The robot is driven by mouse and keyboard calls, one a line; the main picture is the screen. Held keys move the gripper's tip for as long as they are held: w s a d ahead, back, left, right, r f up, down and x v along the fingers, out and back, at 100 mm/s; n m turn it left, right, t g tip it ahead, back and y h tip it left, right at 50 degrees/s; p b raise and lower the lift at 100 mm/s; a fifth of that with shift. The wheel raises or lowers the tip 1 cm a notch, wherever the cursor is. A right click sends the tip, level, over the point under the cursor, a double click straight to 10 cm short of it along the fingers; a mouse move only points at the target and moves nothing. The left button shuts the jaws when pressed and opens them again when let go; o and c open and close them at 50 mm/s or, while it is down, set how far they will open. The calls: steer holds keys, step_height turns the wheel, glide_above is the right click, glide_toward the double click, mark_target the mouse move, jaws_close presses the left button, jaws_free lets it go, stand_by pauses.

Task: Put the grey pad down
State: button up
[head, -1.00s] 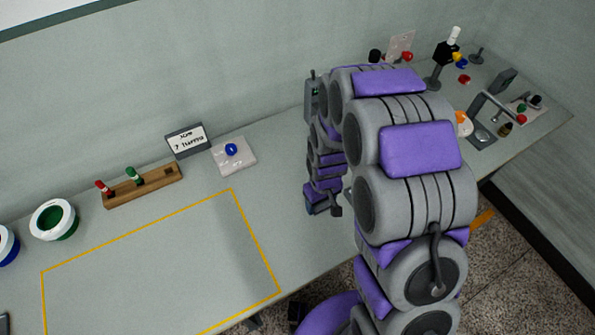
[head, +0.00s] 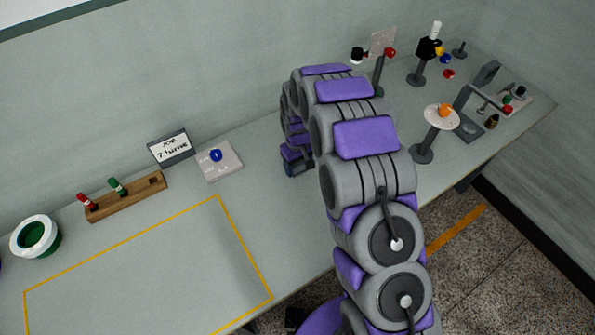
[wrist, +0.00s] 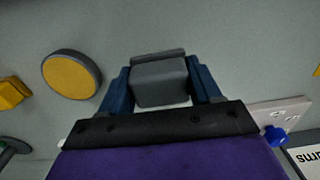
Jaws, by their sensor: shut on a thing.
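My gripper (wrist: 160,88) is shut on the grey pad (wrist: 160,82), a small grey block between its two dark blue fingers in the wrist view. The pad is over the grey tabletop (head: 290,225); I cannot tell whether it touches it. In the head view my gripper (head: 296,165) is low over the back of the table, right of the white plate (head: 226,170) with a blue knob. My arm hides the pad there.
In the wrist view a yellow-faced dark disc (wrist: 71,74) lies left of the pad. A sign (head: 171,147), a wooden peg rack (head: 128,197) and a green-centred white ring (head: 37,235) stand left. A yellow-outlined area (head: 150,265) is clear. An orange-topped stand (head: 430,130) is right.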

mark_target(297, 173)
steer(key=shift+a+f+b, duration=0.25)
steer(key=shift+f+b, duration=0.05)
steer(key=shift+f, duration=0.65)
steer(key=shift+a+f+b, duration=0.2)
steer(key=shift+f+b, duration=0.05)
steer(key=shift+f, duration=0.7)
steer(key=shift+r, duration=0.1)
steer(key=shift+d, duration=0.2)
steer(key=shift+s+f, duration=0.1)
steer(key=shift+f, duration=0.25)
